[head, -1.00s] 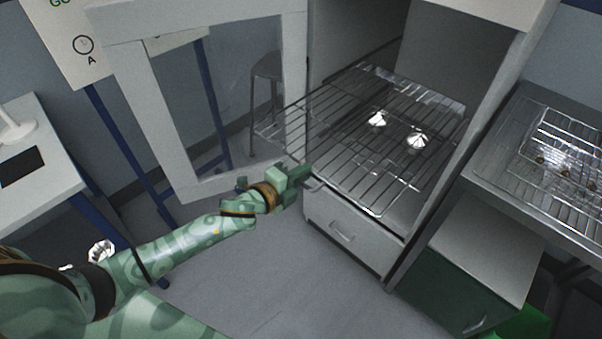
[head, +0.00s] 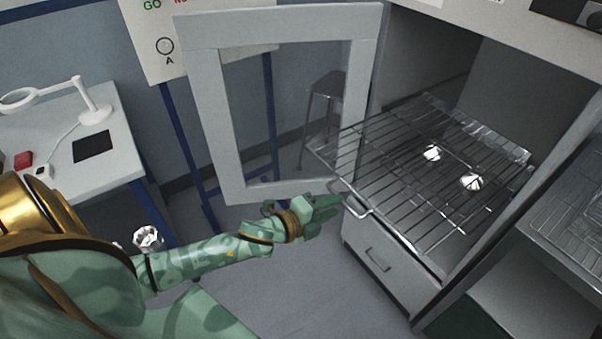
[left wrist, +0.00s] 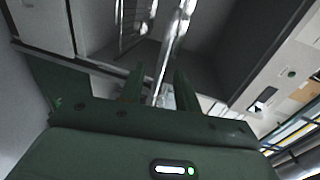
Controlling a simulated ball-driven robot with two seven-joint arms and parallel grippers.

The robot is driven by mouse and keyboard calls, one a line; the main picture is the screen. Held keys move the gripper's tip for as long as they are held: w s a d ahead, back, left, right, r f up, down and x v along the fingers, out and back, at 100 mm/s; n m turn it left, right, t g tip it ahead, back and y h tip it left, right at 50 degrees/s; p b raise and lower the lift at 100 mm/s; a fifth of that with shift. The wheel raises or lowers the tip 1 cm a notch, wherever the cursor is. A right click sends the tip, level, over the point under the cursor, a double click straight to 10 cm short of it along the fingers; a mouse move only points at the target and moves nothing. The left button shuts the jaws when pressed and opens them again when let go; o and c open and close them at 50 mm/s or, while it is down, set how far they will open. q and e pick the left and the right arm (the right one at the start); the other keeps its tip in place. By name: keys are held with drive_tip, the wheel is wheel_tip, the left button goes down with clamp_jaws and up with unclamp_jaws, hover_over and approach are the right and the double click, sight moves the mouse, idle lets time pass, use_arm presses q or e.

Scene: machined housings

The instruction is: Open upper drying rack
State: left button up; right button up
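The upper drying rack (head: 425,165) is a wire shelf in the open white cabinet. It juts out past the front, with a looped metal handle (head: 362,208) at its front edge. Two shiny silver pieces (head: 471,182) show at the rack; their exact support is unclear. My left gripper (head: 338,199) is at this handle. In the left wrist view, my left gripper's fingers (left wrist: 159,88) stand apart, with the shiny handle bar (left wrist: 173,45) running between them and a gap visible beside it. My right gripper is not in view.
The cabinet's glass door (head: 225,110) stands swung open at the left, behind my left arm. A closed drawer (head: 390,265) is below the rack. A stool (head: 325,95) shows through the door. A metal bench (head: 570,235) stands at right, a white table (head: 70,140) at left.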

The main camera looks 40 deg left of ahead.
use_arm(q)
drive_tip(key=v, duration=1)
drive_tip(key=shift+s+p, duration=0.15)
drive_tip(key=shift+p, duration=0.25)
drive_tip(key=s+a+f+n+g+y, duration=0.2)
drive_tip(key=s+a+f+n, duration=0.2)
drive_tip(key=f, duration=0.5)
drive_tip(key=s+a+f+n+g+y, duration=0.2)
drive_tip(key=s+a+f+n, duration=0.15)
drive_tip(key=f, duration=0.45)
drive_tip(key=s+a+f+n+g+y, duration=0.25)
drive_tip(key=s+f+n, duration=0.2)
drive_tip(key=f, duration=0.45)
drive_tip(key=s+d+f+n+g, duration=0.1)
drive_tip(key=s+f+n+g, duration=0.15)
drive_tip(key=s+f, duration=0.5)
drive_tip(key=s+d+f+n+g, duration=0.1)
drive_tip(key=s+f+n+g, duration=0.3)
drive_tip(key=s, duration=0.6)
drive_tip(key=s+d+f+h, duration=0.1)
drive_tip(key=s+d+f, duration=0.2)
drive_tip(key=s+d, duration=0.3)
drive_tip(key=shift+d+f+g, duration=0.3)
drive_tip(key=shift+d+g, duration=0.1)
drive_tip(key=shift+d, duration=1.2)
